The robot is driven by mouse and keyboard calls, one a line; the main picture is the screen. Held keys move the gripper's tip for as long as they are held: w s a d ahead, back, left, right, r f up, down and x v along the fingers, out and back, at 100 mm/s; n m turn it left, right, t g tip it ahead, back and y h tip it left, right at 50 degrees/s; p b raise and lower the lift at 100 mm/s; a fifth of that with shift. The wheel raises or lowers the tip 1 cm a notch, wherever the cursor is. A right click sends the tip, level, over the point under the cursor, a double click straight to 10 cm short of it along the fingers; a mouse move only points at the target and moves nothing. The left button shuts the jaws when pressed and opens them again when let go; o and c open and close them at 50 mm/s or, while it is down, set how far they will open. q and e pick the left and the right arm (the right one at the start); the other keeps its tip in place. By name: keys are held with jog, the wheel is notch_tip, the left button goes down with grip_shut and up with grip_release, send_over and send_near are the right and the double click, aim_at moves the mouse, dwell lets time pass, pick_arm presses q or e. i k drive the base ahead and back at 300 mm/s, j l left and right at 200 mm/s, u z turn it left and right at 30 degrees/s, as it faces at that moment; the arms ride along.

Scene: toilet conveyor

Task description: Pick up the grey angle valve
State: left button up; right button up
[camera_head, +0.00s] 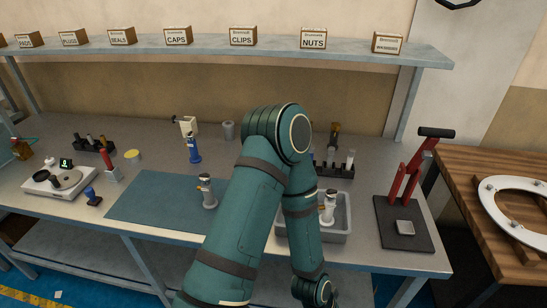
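A grey, roughly cylindrical valve-like piece (208,191) with a small side outlet stands upright near the right end of the blue-grey mat (150,205). A similar grey piece (328,206) with a brassy part stands in the grey tray (345,232) to the right. I cannot tell which of these is the angle valve. One of my teal arms rises from the bottom middle, bends above the bench, and comes back down in front of the tray, hiding part of it. Its fingers do not show. The other arm and gripper are out of view.
A blue fitting (194,150) stands behind the mat. A white scale (58,182) is at left. A red-handled press (407,190) stands at right. A dark holder (335,168) is behind the tray. Labelled boxes line the shelf (200,46). The mat's left part is clear.

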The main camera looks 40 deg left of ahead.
aim_at(210, 203)
jog(key=u, duration=1.9)
